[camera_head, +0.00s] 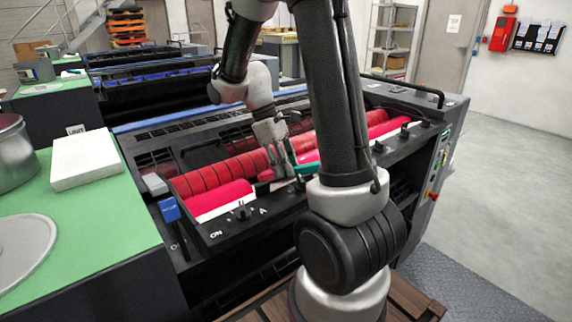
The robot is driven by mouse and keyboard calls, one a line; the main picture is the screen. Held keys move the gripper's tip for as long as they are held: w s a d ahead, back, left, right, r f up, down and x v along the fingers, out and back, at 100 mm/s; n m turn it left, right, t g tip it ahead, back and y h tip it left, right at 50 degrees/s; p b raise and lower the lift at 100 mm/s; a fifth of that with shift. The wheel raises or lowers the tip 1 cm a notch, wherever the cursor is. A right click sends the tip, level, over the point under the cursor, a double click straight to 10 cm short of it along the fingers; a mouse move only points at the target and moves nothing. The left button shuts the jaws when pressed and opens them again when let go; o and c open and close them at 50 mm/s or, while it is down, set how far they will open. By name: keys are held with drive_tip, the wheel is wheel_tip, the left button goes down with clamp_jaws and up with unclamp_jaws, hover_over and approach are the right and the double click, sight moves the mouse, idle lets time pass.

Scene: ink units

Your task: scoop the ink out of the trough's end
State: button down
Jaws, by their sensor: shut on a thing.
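The ink trough is a long black unit on the press, with red ink on its rollers (215,178). A smooth red stretch of ink (222,195) lies at its near left end, above a pale strip. My gripper (284,172) reaches down over the middle of the trough, apart from that left end. It is shut on a small tool with a teal part (305,169). A red patch shows beside the gripper at its left. The tool's full shape and its tip are too small to make out, and my arm hides part of the trough.
A green-topped bench (75,215) stands at the left with a white block (86,160), a metal pot (12,152) and a round lid (22,250). Black control knobs (242,210) line the trough's front edge. Open grey floor (500,200) lies at the right.

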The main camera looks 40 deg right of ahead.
drive_tip(key=shift+f, duration=0.15)
drive_tip(key=shift+r, duration=2.3)
drive_tip(key=a, duration=1.6)
drive_tip(key=shift+s, duration=0.25)
drive_tip(key=shift+f, duration=1.65)
drive_tip(key=shift+s, duration=0.1)
drive_tip(key=shift+s+f, duration=0.1)
drive_tip(key=shift+f, duration=0.05)
